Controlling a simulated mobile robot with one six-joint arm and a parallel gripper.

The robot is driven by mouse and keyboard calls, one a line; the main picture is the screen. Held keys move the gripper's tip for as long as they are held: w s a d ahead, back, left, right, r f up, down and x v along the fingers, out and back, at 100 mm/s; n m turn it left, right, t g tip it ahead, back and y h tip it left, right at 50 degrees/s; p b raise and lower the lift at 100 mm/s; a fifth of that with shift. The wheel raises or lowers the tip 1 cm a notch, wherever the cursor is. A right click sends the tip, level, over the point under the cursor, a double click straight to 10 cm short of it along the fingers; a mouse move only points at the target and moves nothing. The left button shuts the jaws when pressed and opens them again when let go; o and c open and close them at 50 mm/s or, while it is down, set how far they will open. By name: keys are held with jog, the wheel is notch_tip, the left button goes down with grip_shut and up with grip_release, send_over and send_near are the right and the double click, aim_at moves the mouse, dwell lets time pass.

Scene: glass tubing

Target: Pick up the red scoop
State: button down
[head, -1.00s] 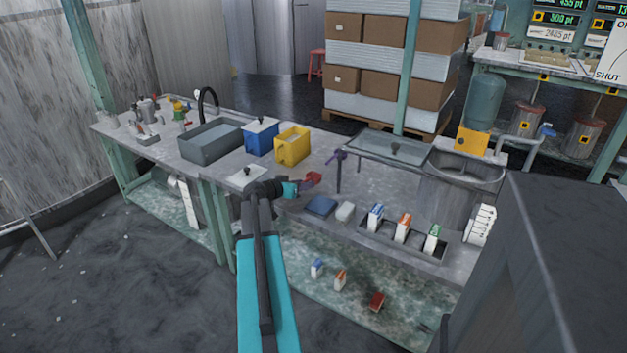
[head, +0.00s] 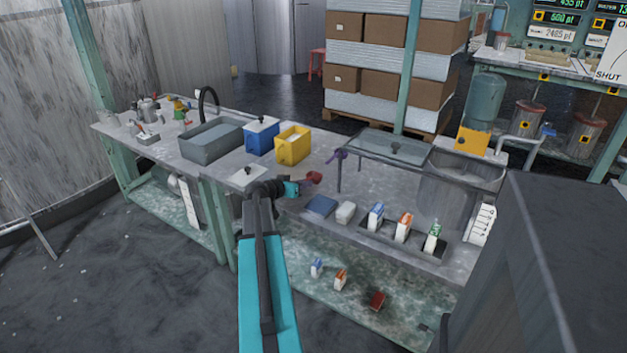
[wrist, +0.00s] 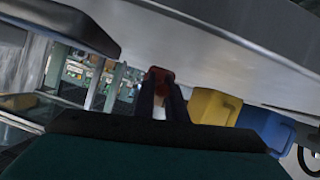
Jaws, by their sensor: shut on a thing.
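The red scoop (head: 314,177) is at the tip of my gripper (head: 300,187), at the front part of the metal bench in the head view. In the wrist view the red scoop (wrist: 160,78) sits between the two dark fingers of my gripper (wrist: 160,92), which are shut on it. The view is tilted there, and the fingers hide part of the scoop. I cannot tell from the head view how far the scoop is above the bench top.
A yellow bin (head: 292,146) and a blue bin (head: 262,137) stand behind my gripper beside a grey basin (head: 207,142). A glass-topped stand (head: 380,147) is behind.

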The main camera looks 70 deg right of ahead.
jog(key=shift+r, duration=0.1)
jog(key=shift+r, duration=1.1)
jog(key=shift+w+a+r, duration=0.1)
jog(key=shift+a+r, duration=0.45)
jog(key=shift+r, duration=0.05)
jog(key=w+a, duration=0.2)
jog(key=a, duration=0.5)
jog(key=w+a+r, duration=0.1)
jog(key=a, duration=0.6)
jog(key=shift+w+a+r+b, duration=0.2)
jog(key=shift+w+r+b, duration=0.05)
jog(key=shift+w+b, duration=0.2)
